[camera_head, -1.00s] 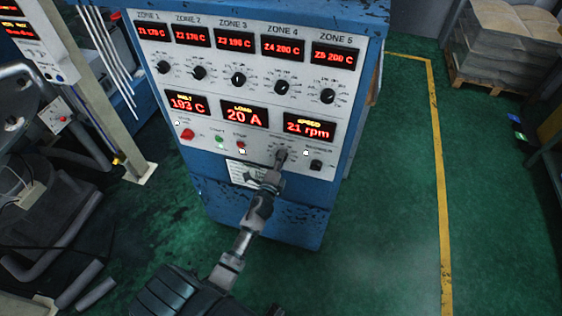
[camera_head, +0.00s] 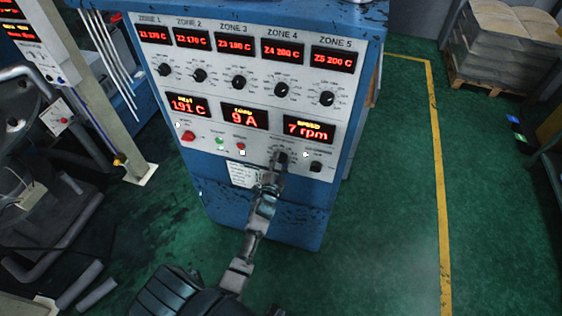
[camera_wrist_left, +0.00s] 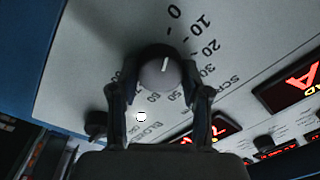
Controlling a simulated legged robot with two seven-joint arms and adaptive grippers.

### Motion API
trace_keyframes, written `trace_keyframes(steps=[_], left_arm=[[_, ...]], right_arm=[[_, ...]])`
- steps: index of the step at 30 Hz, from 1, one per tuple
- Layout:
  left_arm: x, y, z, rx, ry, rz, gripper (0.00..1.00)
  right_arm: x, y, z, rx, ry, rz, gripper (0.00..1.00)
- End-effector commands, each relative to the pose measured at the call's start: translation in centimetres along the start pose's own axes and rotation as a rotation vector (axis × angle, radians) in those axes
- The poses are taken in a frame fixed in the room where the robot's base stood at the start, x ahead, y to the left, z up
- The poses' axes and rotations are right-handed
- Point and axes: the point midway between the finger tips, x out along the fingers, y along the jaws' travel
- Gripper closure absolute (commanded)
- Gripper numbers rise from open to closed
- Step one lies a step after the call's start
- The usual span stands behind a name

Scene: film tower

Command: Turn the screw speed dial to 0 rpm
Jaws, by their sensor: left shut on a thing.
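The screw speed dial (camera_wrist_left: 160,72) is a round grey knob with a white pointer line, on the lower panel of the blue cabinet. In the left wrist view its pointer aims between the 0 and 10 marks. The red speed display (camera_head: 308,130) reads 7 rpm. My left gripper (camera_head: 280,158) reaches up to the dial and mostly hides it in the head view. In the left wrist view, the left gripper (camera_wrist_left: 155,86) has a finger on each side of the dial and is shut on it. My right gripper is not in view.
A black blower knob (camera_head: 316,166) sits right of the dial. A red knob (camera_head: 188,136), a green button (camera_head: 219,140) and a red button (camera_head: 240,146) are to the left. Zone knobs and displays are above. Green floor (camera_head: 390,200) is open at right.

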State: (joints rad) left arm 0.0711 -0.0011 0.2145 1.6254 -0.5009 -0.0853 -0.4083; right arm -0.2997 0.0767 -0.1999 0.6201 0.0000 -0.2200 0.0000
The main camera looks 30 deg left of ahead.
Motion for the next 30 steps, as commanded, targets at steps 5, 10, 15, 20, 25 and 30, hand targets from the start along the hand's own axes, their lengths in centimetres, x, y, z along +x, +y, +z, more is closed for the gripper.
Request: trace_keyframes(steps=[5, 10, 15, 20, 25, 30], left_arm=[[-0.15, 0.37, 0.50, -0.043, -0.013, 0.007, 0.88], [-0.18, 0.47, 0.55, -0.056, -0.015, 0.009, 0.88], [-0.21, 0.55, 0.59, -0.058, -0.016, 0.010, 0.88], [-0.24, 0.62, 0.63, -0.058, -0.017, 0.011, 0.88], [-0.20, 0.54, 0.46, -0.057, -0.014, 0.009, 0.28], [-0.13, 0.38, 0.26, -0.056, -0.009, 0.006, 0.28]], right_arm=[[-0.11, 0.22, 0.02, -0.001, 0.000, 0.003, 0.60], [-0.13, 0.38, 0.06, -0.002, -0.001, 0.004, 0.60], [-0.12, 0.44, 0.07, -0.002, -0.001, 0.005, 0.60], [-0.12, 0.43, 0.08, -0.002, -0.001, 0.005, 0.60], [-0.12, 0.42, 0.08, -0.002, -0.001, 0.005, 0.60], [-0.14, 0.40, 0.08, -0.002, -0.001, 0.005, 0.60]])
